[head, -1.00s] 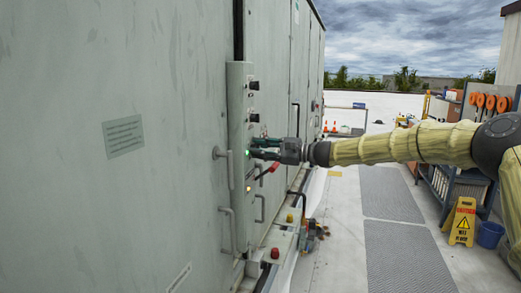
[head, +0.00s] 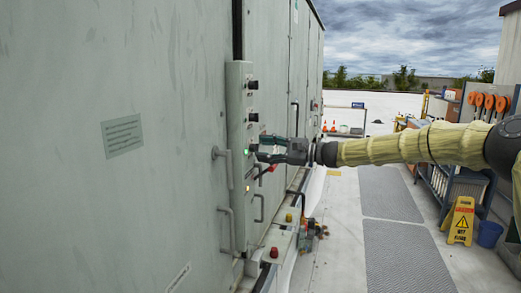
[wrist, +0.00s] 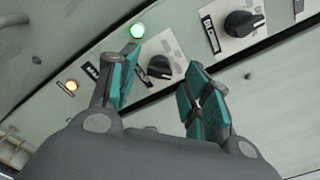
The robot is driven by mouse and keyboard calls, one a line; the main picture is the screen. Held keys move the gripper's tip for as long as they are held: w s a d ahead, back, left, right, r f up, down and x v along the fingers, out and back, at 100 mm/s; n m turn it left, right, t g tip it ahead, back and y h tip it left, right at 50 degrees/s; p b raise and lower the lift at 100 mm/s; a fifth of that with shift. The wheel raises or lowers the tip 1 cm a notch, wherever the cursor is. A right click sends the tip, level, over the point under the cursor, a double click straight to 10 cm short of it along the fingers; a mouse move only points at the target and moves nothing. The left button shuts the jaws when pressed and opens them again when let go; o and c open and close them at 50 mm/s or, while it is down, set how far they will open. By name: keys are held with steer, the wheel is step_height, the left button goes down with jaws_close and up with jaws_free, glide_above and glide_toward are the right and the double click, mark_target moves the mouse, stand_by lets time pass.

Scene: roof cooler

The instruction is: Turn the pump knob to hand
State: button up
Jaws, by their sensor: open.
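My gripper (head: 265,149) is open in front of the control strip on the grey cooler cabinet. In the wrist view its two teal fingers (wrist: 162,82) stand apart. A black rotary knob (wrist: 160,67) on a pale plate shows between the fingertips, beyond them; I cannot tell whether they touch it. A second black knob (wrist: 243,22) sits up and right of it, with a white pointer mark toward the right. In the head view the gripper hides the nearer knob; two black knobs (head: 253,86) show above.
A lit green lamp (wrist: 137,31) and an orange lamp (wrist: 71,86) are on the strip. A red-handled lever (head: 268,169) is just below my gripper. Door handles (head: 228,165) stick out at left. The walkway (head: 385,195) at right is clear beside a wet-floor sign (head: 461,221).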

steer(key=v, duration=0.9)
steer(key=shift+d, duration=0.3)
